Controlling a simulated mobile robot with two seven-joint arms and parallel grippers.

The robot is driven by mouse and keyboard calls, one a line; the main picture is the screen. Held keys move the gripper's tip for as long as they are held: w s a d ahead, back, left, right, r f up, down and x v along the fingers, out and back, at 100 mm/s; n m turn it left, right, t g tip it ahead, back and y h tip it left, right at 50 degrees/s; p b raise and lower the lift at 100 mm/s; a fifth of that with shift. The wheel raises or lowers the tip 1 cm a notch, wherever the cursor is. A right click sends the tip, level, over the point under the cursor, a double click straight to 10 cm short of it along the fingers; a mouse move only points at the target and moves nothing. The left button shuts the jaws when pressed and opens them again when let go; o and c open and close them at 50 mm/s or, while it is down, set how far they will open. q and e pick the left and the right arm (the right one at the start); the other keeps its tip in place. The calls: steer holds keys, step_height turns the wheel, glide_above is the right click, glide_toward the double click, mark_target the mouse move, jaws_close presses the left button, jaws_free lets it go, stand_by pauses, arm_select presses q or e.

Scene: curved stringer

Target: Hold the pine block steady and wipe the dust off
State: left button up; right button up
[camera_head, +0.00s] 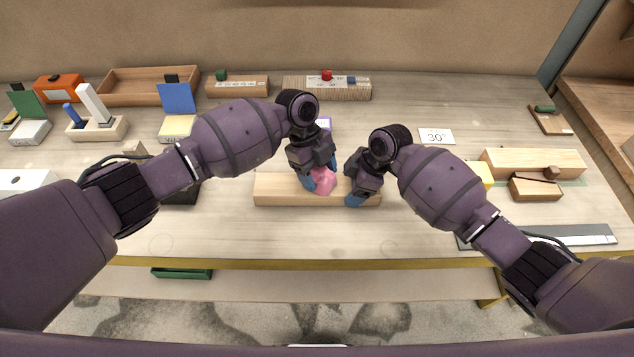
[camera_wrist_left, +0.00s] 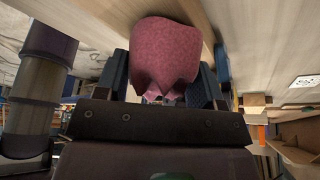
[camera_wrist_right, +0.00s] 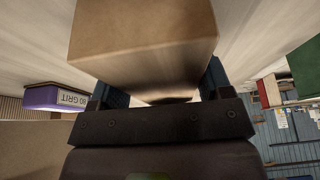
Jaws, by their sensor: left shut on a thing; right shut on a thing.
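The pine block (camera_head: 278,190) is a long pale wooden bar lying crosswise near the front of the bench. My right gripper (camera_head: 356,195) is shut on its right end; in the right wrist view the block (camera_wrist_right: 145,35) sits between the fingers. My left gripper (camera_head: 320,178) is shut on a pink cloth (camera_head: 323,184), which is over the block right of its middle and seems to touch it. The cloth (camera_wrist_left: 165,55) fills the space between the fingers in the left wrist view. The block's top under the cloth is hidden; I cannot make out dust.
A dark box (camera_head: 182,193) lies left of the block, partly behind my left arm. A purple grit-marked block (camera_wrist_right: 55,97) shows in the right wrist view. Wooden pieces (camera_head: 535,163) and a metal rule (camera_head: 570,236) lie at the right. The bench's front edge (camera_head: 300,264) is close.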

arm_select(q)
steer(key=shift+r, duration=2.6)
arm_select(e)
steer(key=o, duration=0.9)
steer(key=shift+o, duration=0.2)
steer(key=shift+r, duration=0.1)
steer(key=shift+v, duration=2.4)
steer(key=shift+d+r, duration=0.1)
steer(key=shift+d, duration=0.05)
steer(key=v, duration=1.1)
steer(key=shift+d+r, duration=0.2)
steer(key=shift+r, duration=0.2)
